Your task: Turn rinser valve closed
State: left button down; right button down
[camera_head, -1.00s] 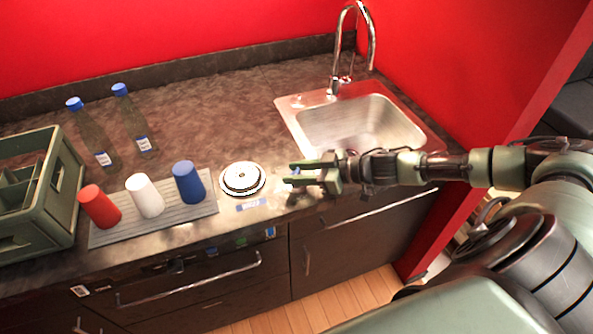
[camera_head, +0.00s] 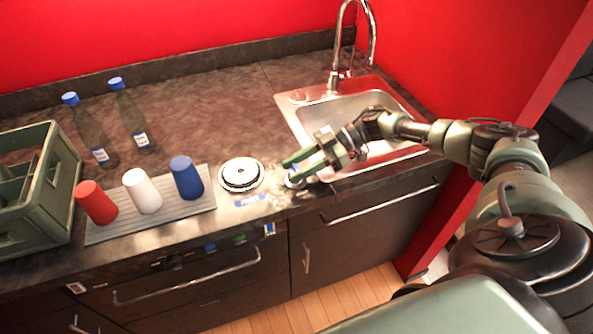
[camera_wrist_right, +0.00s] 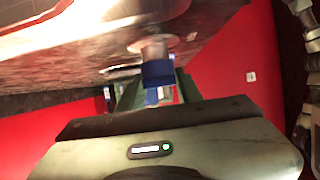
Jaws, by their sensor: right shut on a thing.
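The rinser (camera_head: 241,174), a round white and dark disc, sits on the counter near the front edge, left of the sink. To its right is the small blue valve handle (camera_head: 293,172), mostly hidden by my right gripper (camera_head: 290,173) in the head view. In the right wrist view, the blue valve handle (camera_wrist_right: 158,76) lies between the fingers of my right gripper (camera_wrist_right: 155,92), below a metal stem. The gripper is shut on it. The fingers point left and slightly toward the front edge. How far the valve is turned is not clear. My left gripper is not in view.
The sink (camera_head: 350,110) with a tall faucet (camera_head: 338,50) lies behind my right arm. Red, white and blue cups (camera_head: 187,178) stand on a grey mat (camera_head: 160,215) left of the rinser. Two bottles (camera_head: 133,120) and a green crate (camera_head: 55,195) are further left.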

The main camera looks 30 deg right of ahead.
jog(key=shift+n, duration=0.3)
jog(key=c, duration=1)
grip_release()
jog(key=shift+a+g, duration=0.1)
jog(key=shift+g, duration=0.2)
jog(key=shift+o, duration=0.2)
jog(key=shift+d+b, duration=0.3)
jog(key=shift+d, duration=0.1)
jog(key=b+v, duration=0.2)
jog(key=v, duration=0.4)
jog(key=shift+d, duration=0.15)
jog(key=shift+s+d+r, duration=0.1)
jog(key=shift+d+r, duration=0.2)
